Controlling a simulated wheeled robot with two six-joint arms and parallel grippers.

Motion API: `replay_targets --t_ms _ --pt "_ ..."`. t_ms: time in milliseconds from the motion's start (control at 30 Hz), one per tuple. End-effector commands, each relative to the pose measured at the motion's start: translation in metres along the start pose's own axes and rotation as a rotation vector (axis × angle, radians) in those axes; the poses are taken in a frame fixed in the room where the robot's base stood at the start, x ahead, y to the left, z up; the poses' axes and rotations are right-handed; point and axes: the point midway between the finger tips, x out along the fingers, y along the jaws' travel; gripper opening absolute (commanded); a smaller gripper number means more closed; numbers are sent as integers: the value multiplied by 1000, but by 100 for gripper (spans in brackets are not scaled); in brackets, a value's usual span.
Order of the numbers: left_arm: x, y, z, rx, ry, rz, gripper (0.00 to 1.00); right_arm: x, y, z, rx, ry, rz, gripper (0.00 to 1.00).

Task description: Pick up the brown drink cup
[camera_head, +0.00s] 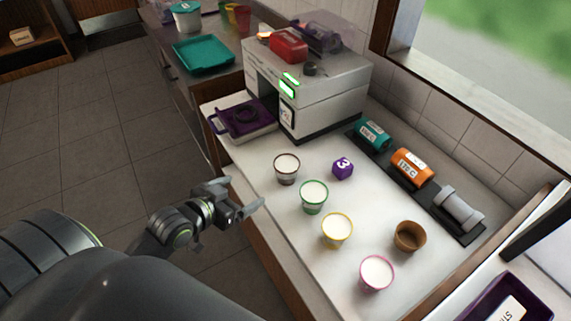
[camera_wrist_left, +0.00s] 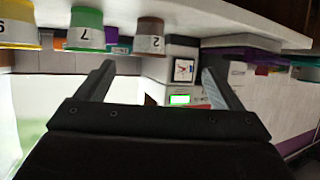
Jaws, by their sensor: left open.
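A brown-rimmed cup with white contents (camera_head: 287,168) stands upright on the white counter, at the far end of a row of cups. In the left wrist view, which is upside down, this brown cup (camera_wrist_left: 150,38) bears a number 2 and appears between my fingers, ahead of them. A second brown cup (camera_head: 410,236), dark inside and seemingly empty, stands to the right, apart from the row. My left gripper (camera_head: 243,199) is open and empty by the counter's near left edge, left of and nearer than the brown-rimmed cup, touching nothing. My right gripper is not in view.
Green (camera_head: 314,197), yellow (camera_head: 337,231) and pink (camera_head: 376,273) cups continue the row toward me. A purple numbered cube (camera_head: 343,168) sits just right of the brown-rimmed cup. A white machine (camera_head: 325,95) stands behind. Orange (camera_head: 411,167) and other canisters lie on a dark rack.

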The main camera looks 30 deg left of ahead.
Motion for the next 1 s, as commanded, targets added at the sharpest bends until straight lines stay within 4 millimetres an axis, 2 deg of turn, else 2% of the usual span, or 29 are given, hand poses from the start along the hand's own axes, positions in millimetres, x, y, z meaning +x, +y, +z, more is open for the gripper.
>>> replay_targets --t_ms 33,100,233,400,700,833,1000 --pt "-6 5 -12 6 15 14 88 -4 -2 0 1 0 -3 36" --pt "-10 10 -21 12 28 26 88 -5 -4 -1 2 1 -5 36" --pt "-2 12 -27 12 38 33 88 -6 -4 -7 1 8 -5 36" --pt "30 14 -29 9 38 32 88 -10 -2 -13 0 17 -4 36" --pt "83 15 -31 11 36 33 88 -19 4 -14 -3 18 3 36" --pt "99 16 -30 12 35 33 88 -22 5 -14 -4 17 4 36" --pt "109 16 -30 13 36 32 88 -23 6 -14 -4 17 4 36"
